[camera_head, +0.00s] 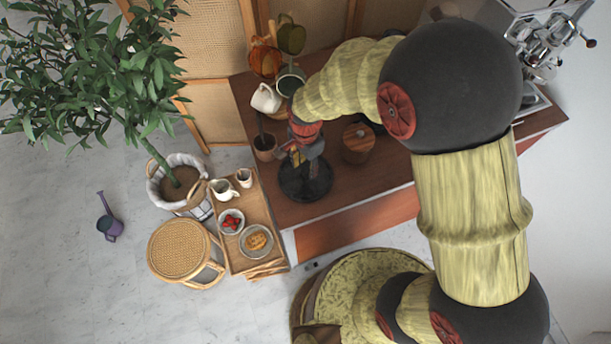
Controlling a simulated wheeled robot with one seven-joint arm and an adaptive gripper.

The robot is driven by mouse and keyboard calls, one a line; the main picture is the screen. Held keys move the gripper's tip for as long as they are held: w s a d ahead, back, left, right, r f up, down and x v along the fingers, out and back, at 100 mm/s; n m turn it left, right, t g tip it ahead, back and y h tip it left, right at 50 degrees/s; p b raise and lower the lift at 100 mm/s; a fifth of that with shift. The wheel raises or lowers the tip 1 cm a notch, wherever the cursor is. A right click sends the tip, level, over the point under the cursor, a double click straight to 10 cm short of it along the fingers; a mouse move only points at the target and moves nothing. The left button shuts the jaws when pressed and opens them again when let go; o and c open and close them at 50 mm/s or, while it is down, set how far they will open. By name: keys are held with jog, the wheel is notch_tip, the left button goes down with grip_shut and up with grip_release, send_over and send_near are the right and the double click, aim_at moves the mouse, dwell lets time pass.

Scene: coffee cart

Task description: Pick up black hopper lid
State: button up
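A round black disc-shaped thing (318,189), which looks like the black hopper lid, shows near the front left edge of the wooden counter. My gripper (302,158) points down over its far part and hides some of it. The fingers are small and blurred into the dark shape. I cannot tell whether they touch it or hang above it, or whether they are open or shut.
A wooden-topped canister (358,140) stands right of my gripper, and a brown cup (265,146) stands left. A white pitcher (265,98) and dark green cup (289,82) are behind. A metal espresso machine (541,45) is at the right. A side tray (240,203) holds dishes.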

aim_at(305, 173)
notch_tip(305, 173, down, 4)
jog(key=shift+r, duration=0.1)
jog(key=shift+c, duration=1.3)
grip_shut()
